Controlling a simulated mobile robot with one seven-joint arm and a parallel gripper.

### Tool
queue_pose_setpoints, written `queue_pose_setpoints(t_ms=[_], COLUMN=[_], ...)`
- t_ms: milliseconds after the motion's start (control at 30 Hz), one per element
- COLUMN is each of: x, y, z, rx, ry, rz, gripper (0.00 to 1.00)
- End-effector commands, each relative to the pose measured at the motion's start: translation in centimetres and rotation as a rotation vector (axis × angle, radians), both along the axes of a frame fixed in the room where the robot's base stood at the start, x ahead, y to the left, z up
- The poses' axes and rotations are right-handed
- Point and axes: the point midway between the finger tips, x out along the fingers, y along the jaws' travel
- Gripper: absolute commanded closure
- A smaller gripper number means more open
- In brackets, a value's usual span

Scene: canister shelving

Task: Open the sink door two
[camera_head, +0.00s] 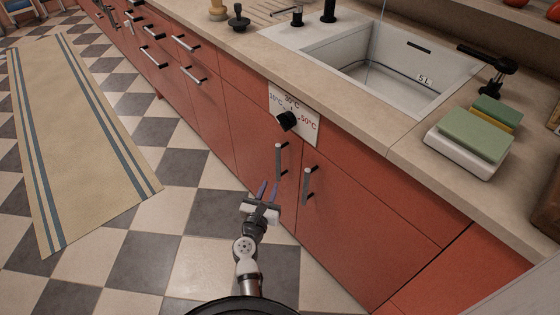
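Two red cabinet doors stand shut under the sink. The left door (256,140) has a vertical grey bar handle (279,161) with black mounts. The right door (350,230) has a similar vertical handle (307,184) near its upper left edge. No label shows which is door two. My gripper (269,187) is low in front of the doors, just below and left of the left handle in the picture. Its two fingers are apart with nothing between them. It appears clear of both handles. My wrist hides part of the floor.
A white dial panel (306,126) with a black knob is above the handles. The sink (385,75) is set in the beige counter. Red drawers (188,70) continue left. A striped rug (75,130) lies on open checkered floor. Sponges (475,135) sit on the right counter.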

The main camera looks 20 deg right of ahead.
Motion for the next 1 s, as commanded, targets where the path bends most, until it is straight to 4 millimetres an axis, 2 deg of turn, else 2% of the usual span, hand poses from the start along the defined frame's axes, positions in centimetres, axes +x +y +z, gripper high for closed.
queue_pose_setpoints(t_ms=[300,500,700,967,1000], x=[5.5,7.9,8.8,8.9,8.9], y=[-4.0,-5.7,-6.4,-6.4,-6.4], z=[0.2,0.1,0.1,0.1,0.1], rx=[-0.004,-0.004,-0.004,-0.004,-0.004], ry=[-0.002,-0.001,-0.001,0.0,0.0], rz=[0.0,0.001,0.002,0.002,0.002], gripper=[0.78,0.78,0.78,0.78,0.81])
